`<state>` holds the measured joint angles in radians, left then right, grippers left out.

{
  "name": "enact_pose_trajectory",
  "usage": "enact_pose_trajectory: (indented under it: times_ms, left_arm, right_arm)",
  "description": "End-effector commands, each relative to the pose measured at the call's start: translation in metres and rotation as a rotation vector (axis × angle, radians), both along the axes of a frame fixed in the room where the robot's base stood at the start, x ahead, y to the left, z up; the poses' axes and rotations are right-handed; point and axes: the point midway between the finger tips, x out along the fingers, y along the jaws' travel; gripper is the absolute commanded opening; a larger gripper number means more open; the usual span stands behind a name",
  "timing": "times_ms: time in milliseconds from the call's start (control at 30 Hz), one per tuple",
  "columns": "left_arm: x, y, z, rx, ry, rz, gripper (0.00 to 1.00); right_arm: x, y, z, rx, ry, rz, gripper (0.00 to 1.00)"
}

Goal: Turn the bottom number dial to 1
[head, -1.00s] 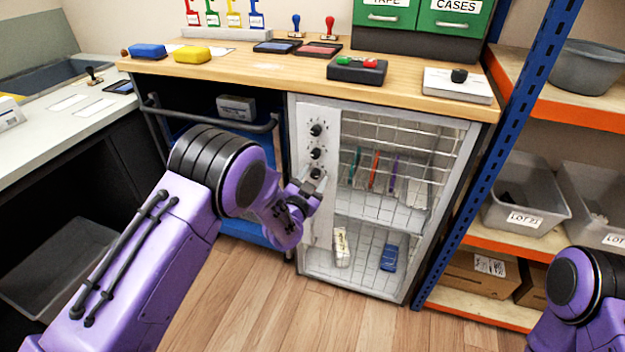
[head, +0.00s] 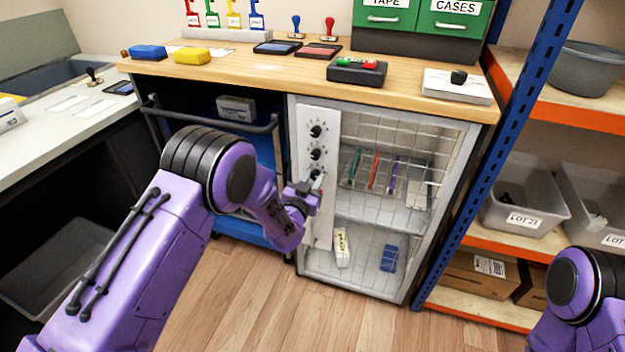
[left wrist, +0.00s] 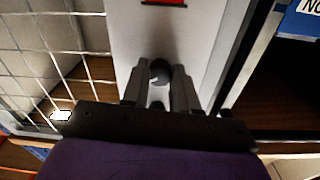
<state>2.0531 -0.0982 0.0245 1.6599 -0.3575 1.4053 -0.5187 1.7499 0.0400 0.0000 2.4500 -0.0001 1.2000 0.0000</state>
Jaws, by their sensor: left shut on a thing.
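Several black number dials sit in a column on the white panel (head: 321,222) at the left of the wire-fronted cabinet. The top dial (head: 316,131) and the middle dial (head: 315,154) are in clear view. The bottom dial (head: 315,173) is partly hidden by my left gripper (head: 314,184). In the left wrist view, my left gripper's fingers (left wrist: 160,88) stand on either side of the dark round dial (left wrist: 160,70) and are shut on it. The number it points to is not readable. My right gripper is out of view; only part of my right arm shows at the lower right.
Wire mesh (head: 400,150) covers the cabinet front right of the panel, with coloured pens, a white box and a blue item inside. A dark rail (head: 215,122) runs left of the panel. A blue shelf post (head: 500,150) stands right of the cabinet.

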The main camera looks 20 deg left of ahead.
Motion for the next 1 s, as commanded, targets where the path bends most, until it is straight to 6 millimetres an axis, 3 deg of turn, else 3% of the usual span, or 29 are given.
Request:
enact_pose_trajectory:
  times_ms: [1000]
  left_arm:
    - [0.0000, -0.0001, -0.0009, -0.968, 0.031, 0.002, 0.00]
  right_arm:
    - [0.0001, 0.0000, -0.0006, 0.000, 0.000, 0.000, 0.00]
